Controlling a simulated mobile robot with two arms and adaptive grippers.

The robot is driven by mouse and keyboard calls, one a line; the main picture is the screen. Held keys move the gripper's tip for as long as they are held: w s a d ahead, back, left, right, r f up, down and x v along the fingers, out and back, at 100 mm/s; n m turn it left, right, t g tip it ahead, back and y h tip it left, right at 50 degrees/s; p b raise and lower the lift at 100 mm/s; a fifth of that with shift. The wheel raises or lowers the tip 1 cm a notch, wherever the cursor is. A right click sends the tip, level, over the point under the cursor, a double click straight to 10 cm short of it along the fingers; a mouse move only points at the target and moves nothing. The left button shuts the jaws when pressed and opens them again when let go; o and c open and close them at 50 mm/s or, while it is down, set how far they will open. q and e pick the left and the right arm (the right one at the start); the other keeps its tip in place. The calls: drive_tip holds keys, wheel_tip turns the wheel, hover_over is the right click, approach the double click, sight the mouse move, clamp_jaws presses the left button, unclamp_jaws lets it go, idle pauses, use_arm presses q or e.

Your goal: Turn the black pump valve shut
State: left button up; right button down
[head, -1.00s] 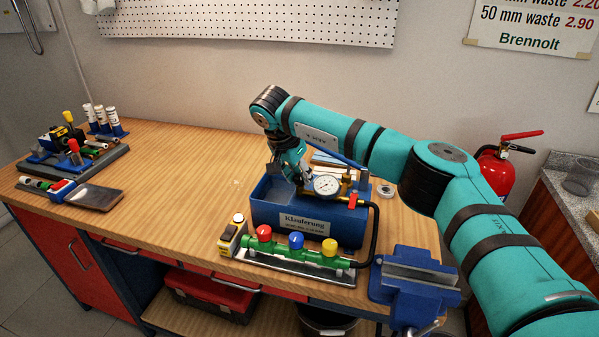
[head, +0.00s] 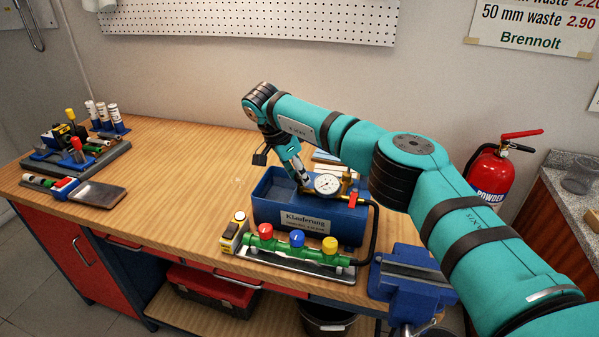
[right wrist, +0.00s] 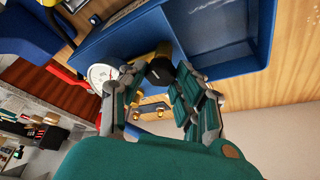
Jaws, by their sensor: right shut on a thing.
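The blue test pump (head: 350,230) stands on the bench with a white pressure gauge (head: 327,184) on top. Its trough and gauge also show in the right wrist view. The black pump valve (right wrist: 160,71) is a round black knob on a brass fitting beside the gauge. My right gripper (right wrist: 157,72) is shut on this knob, one finger on each side. In the head view the right gripper (head: 301,180) reaches down to the pump just left of the gauge, and the knob is hidden there. My left gripper is not in view.
A green manifold with red, blue and yellow caps (head: 297,240) lies in front of the pump. A blue vise (head: 412,283) is at the front right and a black hose (head: 374,235) runs beside the pump. The bench's left middle is clear.

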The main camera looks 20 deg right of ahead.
drive_tip(key=shift+w+r, duration=0.1)
drive_tip(key=shift+r, duration=0.05)
drive_tip(key=c, duration=1)
unclamp_jaws()
drive_tip(key=v, duration=1.2)
